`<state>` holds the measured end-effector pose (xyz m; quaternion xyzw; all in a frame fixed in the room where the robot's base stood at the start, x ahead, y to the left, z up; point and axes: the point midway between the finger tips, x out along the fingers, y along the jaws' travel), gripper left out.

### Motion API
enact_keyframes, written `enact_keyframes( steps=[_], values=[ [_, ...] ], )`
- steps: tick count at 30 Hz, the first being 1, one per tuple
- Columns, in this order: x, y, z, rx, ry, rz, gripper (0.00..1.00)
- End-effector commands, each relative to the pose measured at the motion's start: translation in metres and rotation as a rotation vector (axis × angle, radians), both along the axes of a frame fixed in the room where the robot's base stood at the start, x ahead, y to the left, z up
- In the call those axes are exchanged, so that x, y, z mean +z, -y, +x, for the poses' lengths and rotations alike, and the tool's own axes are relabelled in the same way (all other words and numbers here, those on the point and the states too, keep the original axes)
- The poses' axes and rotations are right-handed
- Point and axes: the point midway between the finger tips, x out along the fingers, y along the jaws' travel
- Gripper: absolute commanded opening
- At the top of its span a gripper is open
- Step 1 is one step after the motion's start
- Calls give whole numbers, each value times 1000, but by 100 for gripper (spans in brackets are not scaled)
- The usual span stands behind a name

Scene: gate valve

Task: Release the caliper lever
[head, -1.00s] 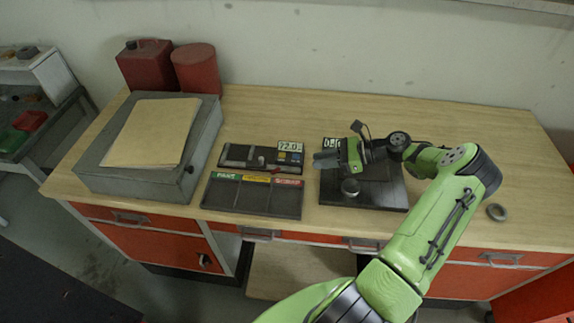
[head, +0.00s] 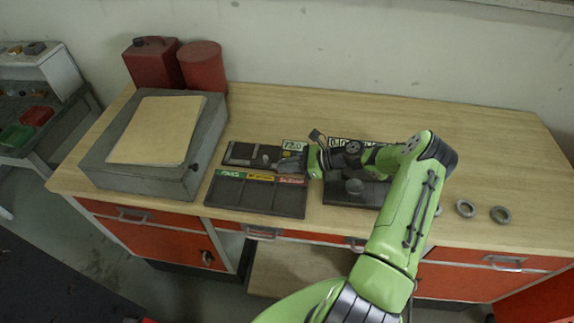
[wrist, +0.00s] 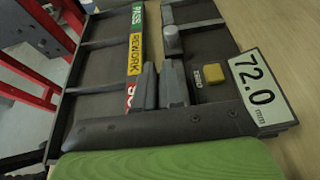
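The caliper gauge is a dark flat fixture (head: 238,150) left of the bench's middle, its display (wrist: 259,90) reading 72.0 mm. In the wrist view it carries a yellow ZERO button (wrist: 209,75) and a grey upright knob (wrist: 172,40), which looks like the lever. My gripper (head: 275,163) reaches left over the gauge. In the wrist view my gripper (wrist: 158,82) has its two grey fingers almost together, with only a thin gap and nothing seen between them. The fingertips lie just short of the knob; contact cannot be told.
A sorting tray (head: 238,203) with PASS, REWORK and a third red label lies in front of the gauge. A dark block with a round knob (head: 353,187) is under my arm. A grey box (head: 125,180) stands left. Rings (head: 465,208) lie right.

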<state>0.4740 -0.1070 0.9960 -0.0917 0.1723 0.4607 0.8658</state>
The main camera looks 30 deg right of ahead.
Motion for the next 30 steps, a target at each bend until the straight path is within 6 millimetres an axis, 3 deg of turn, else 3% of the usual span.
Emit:
enact_keyframes(
  steps=[19,20,22,30],
  values=[
    [-4,4,-2,0,76,111,0],
    [-4,4,-2,0,76,111,10],
    [-4,4,-2,0,76,111,19],
    [-3,4,-2,0,75,110,19]
  ],
)
